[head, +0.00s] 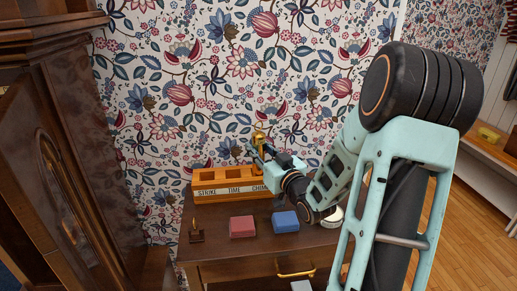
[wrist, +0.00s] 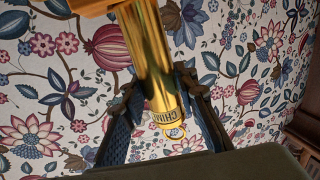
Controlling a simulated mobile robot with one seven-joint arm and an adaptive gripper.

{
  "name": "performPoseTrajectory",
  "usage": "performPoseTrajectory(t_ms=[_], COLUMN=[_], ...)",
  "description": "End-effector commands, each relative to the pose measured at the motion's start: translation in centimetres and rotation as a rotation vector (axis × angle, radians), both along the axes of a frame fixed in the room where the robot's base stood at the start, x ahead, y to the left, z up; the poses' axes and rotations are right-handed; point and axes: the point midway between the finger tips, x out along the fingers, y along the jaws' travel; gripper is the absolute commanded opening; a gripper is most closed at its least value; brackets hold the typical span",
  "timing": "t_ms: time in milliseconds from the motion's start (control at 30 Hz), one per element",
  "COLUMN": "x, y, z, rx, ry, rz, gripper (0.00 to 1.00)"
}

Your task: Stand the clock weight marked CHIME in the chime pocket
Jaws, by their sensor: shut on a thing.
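The brass clock weight (wrist: 150,65) is a shiny cylinder. Its CHIME band and small ring are at the end near my gripper (wrist: 155,108), whose fingers are shut on it from both sides. In the head view my gripper (head: 261,152) holds the weight (head: 259,137) roughly upright at the right end of the orange wooden rack (head: 214,182). The rack's front label reads STRIKE, TIME and a partly covered CHIME. The rack's edge (wrist: 85,7) shows at the top of the wrist view beside the weight's far end. I cannot tell whether that end is inside the chime pocket.
The rack stands on a dark wooden cabinet against a flowered wall. In front of it are a red block (head: 242,227), a blue block (head: 285,221) and a small dark stand (head: 196,232). A tall clock case (head: 75,170) rises at the left.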

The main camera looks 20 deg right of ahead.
Motion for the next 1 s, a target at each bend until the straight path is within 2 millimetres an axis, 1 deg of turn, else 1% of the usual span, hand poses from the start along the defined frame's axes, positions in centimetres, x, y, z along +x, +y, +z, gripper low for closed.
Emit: performPoseTrajectory(t_ms=[33,67,100,233,267,433,467,600,667,900,1000], x=[0.2,0.2,0.1,0.1,0.1,0.1,-0.1,-0.6,-1.3,-5.3,-6.5], y=[0.0,0.0,0.0,0.0,0.0,0.0,0.0,-0.1,-0.2,-0.4,-0.4], z=[0.5,0.5,0.6,0.4,0.3,0.1,-0.6,-0.5,-0.4,-0.1,0.0], rx=[-0.004,-0.004,-0.004,-0.003,-0.003,-0.002,0.003,0.002,0.002,-0.001,-0.002], ry=[-0.016,-0.016,-0.016,-0.011,-0.01,-0.005,0.011,0.008,0.006,0.0,-0.002], rz=[0.001,0.001,0.001,0.001,0.001,0.0,-0.001,-0.002,-0.003,-0.004,-0.002], gripper=[0.0,0.0,0.31,0.46,0.47,0.47,0.47,0.47,0.47,0.47,0.47])
